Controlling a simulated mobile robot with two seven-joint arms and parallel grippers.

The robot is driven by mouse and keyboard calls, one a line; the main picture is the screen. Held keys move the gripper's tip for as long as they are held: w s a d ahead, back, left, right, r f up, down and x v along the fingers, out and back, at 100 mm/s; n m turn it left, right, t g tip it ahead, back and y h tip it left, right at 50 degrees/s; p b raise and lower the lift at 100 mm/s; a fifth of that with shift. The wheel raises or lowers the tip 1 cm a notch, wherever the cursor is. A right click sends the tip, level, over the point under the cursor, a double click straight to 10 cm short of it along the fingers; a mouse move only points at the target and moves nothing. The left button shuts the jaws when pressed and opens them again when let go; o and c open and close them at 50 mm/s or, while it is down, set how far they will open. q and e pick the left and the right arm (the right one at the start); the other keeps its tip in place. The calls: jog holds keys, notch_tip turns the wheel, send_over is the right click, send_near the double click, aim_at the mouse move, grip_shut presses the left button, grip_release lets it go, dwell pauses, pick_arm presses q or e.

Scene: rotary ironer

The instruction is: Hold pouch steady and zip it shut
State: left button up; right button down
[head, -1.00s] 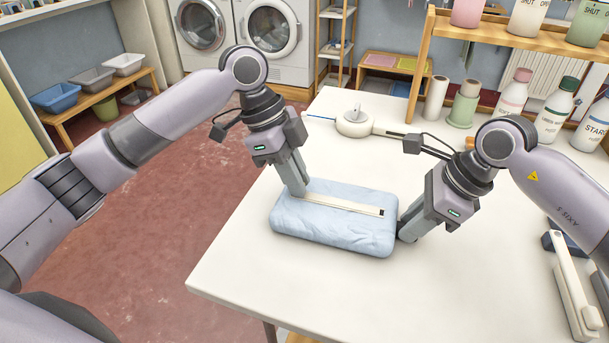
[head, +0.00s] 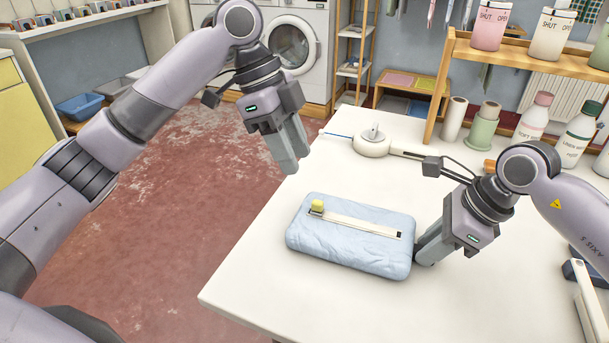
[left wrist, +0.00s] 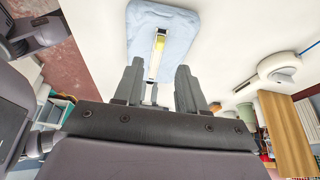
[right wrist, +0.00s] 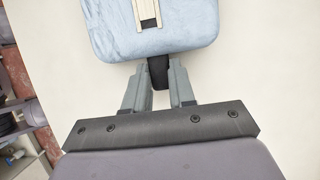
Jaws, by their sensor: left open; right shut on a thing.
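The light blue pouch (head: 330,238) lies flat on the white table, with a pale zip strip (head: 362,225) along its top. A yellow zip slider (head: 317,206) sits at the strip's left end; it also shows in the left wrist view (left wrist: 158,44). A short dark piece marks the strip's right end. My left gripper (head: 291,168) is open and empty, raised above and behind the pouch's left end, apart from the slider. My right gripper (head: 422,258) is shut on a dark tab (right wrist: 159,72) at the pouch's right end.
A round white device (head: 372,143) with a handle lies on the table behind the pouch. Bottles and rolls stand at the back right under a wooden shelf (head: 540,60). The table's left edge is near the pouch. The table in front is clear.

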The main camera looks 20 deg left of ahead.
pick_arm(q)
jog(key=shift+v, duration=1.65)
pick_arm(e)
jog(key=c, duration=0.9)
grip_release()
jog(key=shift+o, duration=0.2)
jog(key=shift+r, duration=0.1)
